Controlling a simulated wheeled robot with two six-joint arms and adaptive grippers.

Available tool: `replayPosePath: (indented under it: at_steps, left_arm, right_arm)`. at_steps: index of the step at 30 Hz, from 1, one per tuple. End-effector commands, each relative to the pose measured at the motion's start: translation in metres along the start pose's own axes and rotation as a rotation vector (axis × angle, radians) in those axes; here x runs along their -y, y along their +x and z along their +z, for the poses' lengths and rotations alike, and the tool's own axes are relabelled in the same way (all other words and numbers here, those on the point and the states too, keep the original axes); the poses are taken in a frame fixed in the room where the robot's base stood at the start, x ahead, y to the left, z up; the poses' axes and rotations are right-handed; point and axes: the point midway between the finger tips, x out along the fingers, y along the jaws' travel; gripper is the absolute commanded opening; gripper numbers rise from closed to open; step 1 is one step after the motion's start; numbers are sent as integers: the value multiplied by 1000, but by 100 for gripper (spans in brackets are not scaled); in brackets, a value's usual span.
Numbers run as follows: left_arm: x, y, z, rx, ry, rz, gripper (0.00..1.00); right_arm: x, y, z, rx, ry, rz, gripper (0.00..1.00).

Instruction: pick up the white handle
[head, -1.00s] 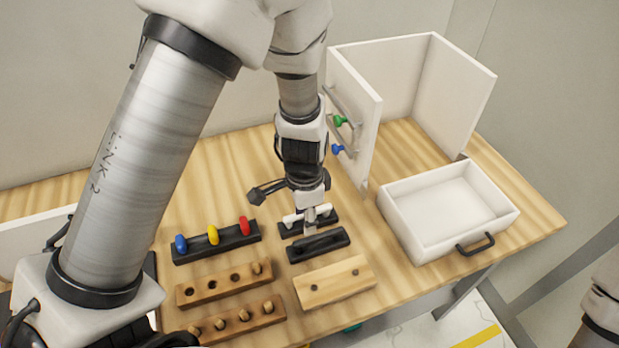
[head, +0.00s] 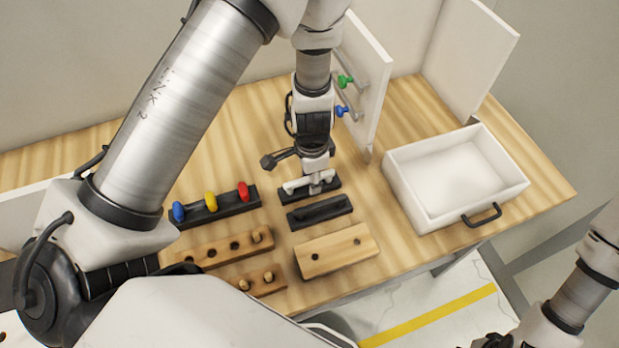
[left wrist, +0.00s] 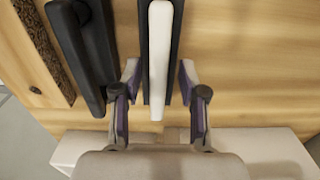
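The white handle (left wrist: 159,60) is a long white bar lying along a black holder (left wrist: 176,40). In the head view the handle (head: 293,186) shows beside my left gripper (head: 316,186), partly hidden by it. My left gripper (left wrist: 160,78) is open, pointing down, with one finger on each side of the handle. A gap shows between the handle and each finger in the left wrist view. My right arm shows at the lower right of the head view, but its fingers are out of the picture.
A black handle piece (head: 320,211) lies just in front. A black rack with coloured knobs (head: 211,207) and wooden blocks (head: 337,251) stand nearby. A white open drawer box (head: 408,195) is at right. A white panel with green and blue knobs (head: 365,80) stands behind.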

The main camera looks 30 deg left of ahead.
Motion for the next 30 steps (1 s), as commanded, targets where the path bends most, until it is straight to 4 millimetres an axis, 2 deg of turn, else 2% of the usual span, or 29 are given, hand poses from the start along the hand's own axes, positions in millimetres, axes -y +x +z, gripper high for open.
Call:
replayPosePath:
  at_steps: [1, 3, 14, 17, 19, 25, 30]
  left_arm:
    - [0, 0, 0, 0, 0, 0, 18]
    - [0, 0, 0, 0, 0, 0, 0]
    - [0, -3, 0, 0, 0, 0, 0]
    - [0, -16, 0, -2, 1, 0, 0]
    - [1, -32, 0, -2, 2, -3, 0]
    - [1, -78, -1, -4, 1, -4, 0]
    - [0, -98, 0, -1, 0, -1, 0]
  right_arm:
    - [0, 0, 0, 0, 0, 0, 40]
    - [0, 0, 0, 0, 0, 0, 40]
    - [0, -1, 0, 0, 0, 0, 40]
    - [0, -6, 0, 0, 0, 0, 40]
    - [0, -10, 0, 0, 0, 0, 40]
    - [0, -5, 0, 0, 0, 0, 40]
    - [0, -2, 0, 0, 0, 0, 40]
